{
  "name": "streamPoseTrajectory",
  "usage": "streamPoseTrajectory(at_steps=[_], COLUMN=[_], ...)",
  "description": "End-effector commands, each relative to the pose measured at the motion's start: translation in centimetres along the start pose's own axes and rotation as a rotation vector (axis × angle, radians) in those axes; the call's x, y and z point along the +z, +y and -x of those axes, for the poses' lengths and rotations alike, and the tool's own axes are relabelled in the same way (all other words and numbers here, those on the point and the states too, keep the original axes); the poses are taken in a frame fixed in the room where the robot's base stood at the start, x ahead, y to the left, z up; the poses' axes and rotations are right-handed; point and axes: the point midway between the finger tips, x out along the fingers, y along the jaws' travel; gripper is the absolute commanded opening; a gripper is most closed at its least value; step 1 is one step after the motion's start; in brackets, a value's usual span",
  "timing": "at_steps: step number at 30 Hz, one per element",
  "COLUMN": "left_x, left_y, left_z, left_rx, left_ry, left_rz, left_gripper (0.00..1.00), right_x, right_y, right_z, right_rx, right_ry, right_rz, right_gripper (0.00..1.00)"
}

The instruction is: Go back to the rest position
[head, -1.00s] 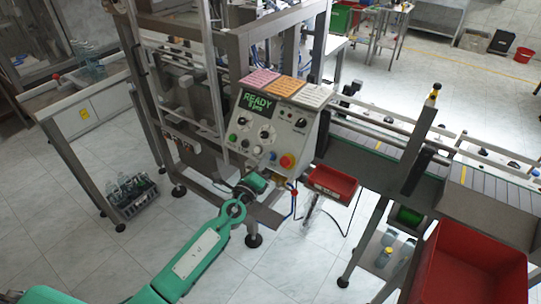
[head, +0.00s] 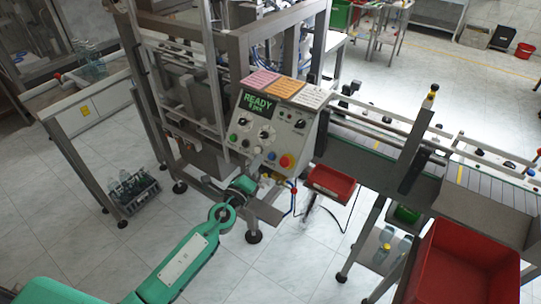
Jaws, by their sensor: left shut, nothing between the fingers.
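My left arm (head: 187,258) is green and reaches in from the bottom left. Its wrist bends up at a round joint in front of the machine. My left gripper (head: 267,180) is small and dark, just below the control panel (head: 268,128) and apart from the red tray. It is shut and holds nothing that I can see. The panel's screen reads READY. My right gripper is not in view.
A big red bin (head: 462,262) stands at the lower right, below the conveyor (head: 375,150). A crate of bottles (head: 131,191) is on the floor at left. The tiled floor (head: 290,265) in front is clear.

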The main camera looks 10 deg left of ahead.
Motion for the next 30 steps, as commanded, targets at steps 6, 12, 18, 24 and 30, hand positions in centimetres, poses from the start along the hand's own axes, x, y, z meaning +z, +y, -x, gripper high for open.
streamPoseTrajectory(at_steps=[6, 12, 18, 24, 30], left_x=[0.0, 0.0, -0.1, -2.6, -8.7], left_y=[0.0, 0.0, 0.1, 5.7, 17.8], left_z=[0.0, 0.0, 0.0, 1.5, 7.5], left_rx=[0.0, -0.001, 0.002, 0.123, 0.417], left_ry=[0.0, 0.0, 0.001, 0.026, 0.036], left_rz=[0.0, 0.0, 0.003, 0.135, 0.452], left_gripper=[0.0, 0.0, 0.0, 0.0, 0.0], right_x=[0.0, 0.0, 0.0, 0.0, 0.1], right_y=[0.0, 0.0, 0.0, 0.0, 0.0], right_z=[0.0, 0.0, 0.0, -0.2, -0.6], right_rx=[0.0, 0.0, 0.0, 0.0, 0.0], right_ry=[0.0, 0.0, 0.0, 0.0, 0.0], right_rz=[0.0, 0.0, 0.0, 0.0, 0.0], right_gripper=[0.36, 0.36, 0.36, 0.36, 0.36])
